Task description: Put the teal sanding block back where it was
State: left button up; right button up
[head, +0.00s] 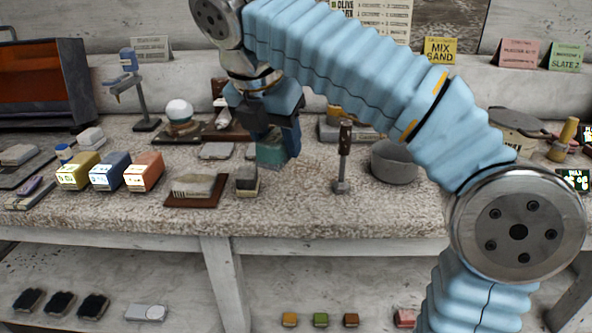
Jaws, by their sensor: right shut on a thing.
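The teal sanding block (271,153) is between the fingers of my right gripper (275,140), near the middle of the worktop. The gripper points down and is shut on the block. The fingers hide part of the block, and I cannot tell whether it touches the worktop. My left gripper does not show.
The speckled worktop (300,205) holds yellow, blue and orange boxes (110,173) at left. A block on a brown board (194,188) and a small dark-topped block (246,181) lie in front of the gripper. A hammer-like tool (343,155) and grey pot (394,162) stand right.

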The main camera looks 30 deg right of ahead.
jog(key=b, duration=0.1)
send_near(297, 182)
jog(key=shift+w+d+f, duration=0.2)
jog(key=shift+d, duration=0.2)
jog(key=x, duration=0.2)
jog(key=b+x, duration=0.1)
jog(key=x, duration=0.2)
jog(key=shift+a+f, duration=0.15)
jog(key=shift+a, duration=0.05)
jog(key=o, duration=0.7)
jog(key=shift+f, duration=0.15)
jog(key=o, duration=0.4)
jog(key=shift+o, duration=0.2)
jog(key=p+v, duration=0.2)
jog(key=v, duration=0.9)
jog(key=shift+r, duration=0.35)
jog(key=shift+s+a+r, duration=0.1)
jog(key=shift+s+r, duration=0.05)
jog(key=shift+r, duration=0.2)
